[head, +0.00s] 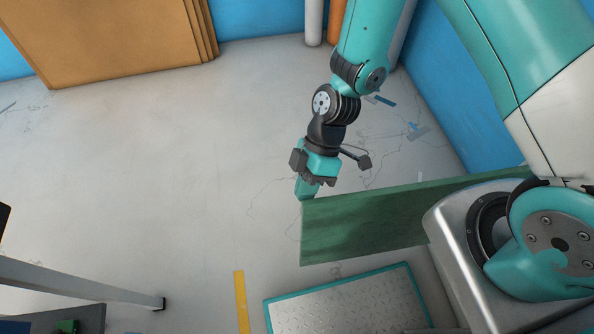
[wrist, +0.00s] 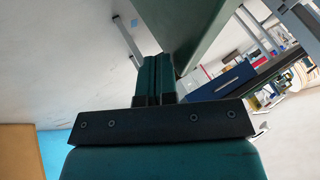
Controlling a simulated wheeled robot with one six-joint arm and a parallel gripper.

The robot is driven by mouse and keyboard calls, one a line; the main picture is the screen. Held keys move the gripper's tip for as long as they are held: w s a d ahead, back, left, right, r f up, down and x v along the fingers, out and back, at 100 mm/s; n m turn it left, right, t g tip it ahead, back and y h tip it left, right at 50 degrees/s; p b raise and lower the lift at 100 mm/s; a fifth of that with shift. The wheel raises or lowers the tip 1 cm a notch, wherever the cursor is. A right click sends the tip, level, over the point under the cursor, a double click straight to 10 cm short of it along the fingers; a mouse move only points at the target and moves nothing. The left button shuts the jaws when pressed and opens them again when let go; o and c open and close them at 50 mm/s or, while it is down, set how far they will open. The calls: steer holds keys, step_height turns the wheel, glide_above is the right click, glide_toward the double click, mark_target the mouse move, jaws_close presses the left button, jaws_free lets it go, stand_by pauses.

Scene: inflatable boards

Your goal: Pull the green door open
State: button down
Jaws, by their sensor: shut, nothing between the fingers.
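The green door (head: 370,222) is a flat panel seen from above in the head view. It runs from near my body at the right to a free edge near the picture's middle, and it stands away from the blue wall. My gripper (head: 305,188) is shut and empty, at the far side of the door's free edge. In the wrist view the closed fingers (wrist: 156,78) lie close beside the door's green face (wrist: 182,25). I cannot tell whether they touch it. No handle shows, and the hinge side is hidden behind my body.
Brown panels (head: 110,45) lean at the back left, and a blue wall (head: 440,95) stands right. A teal-rimmed metal plate (head: 340,305) lies in front of the door, beside a yellow floor strip (head: 241,300). A grey frame (head: 80,283) is at lower left. The left-middle floor is clear.

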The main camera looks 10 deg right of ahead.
mark_target(310, 205)
steer(key=s, duration=0.2)
steer(key=s+n, duration=0.1)
steer(key=s, duration=0.1)
steer(key=shift+a+n+g+h, duration=0.15)
steer(key=shift+n+g+h, duration=0.15)
steer(key=shift+g+h, duration=0.1)
steer(key=shift+w, duration=0.1)
steer(key=p+v, duration=0.1)
steer(key=v, duration=1.6)
steer(key=shift+r, duration=0.2)
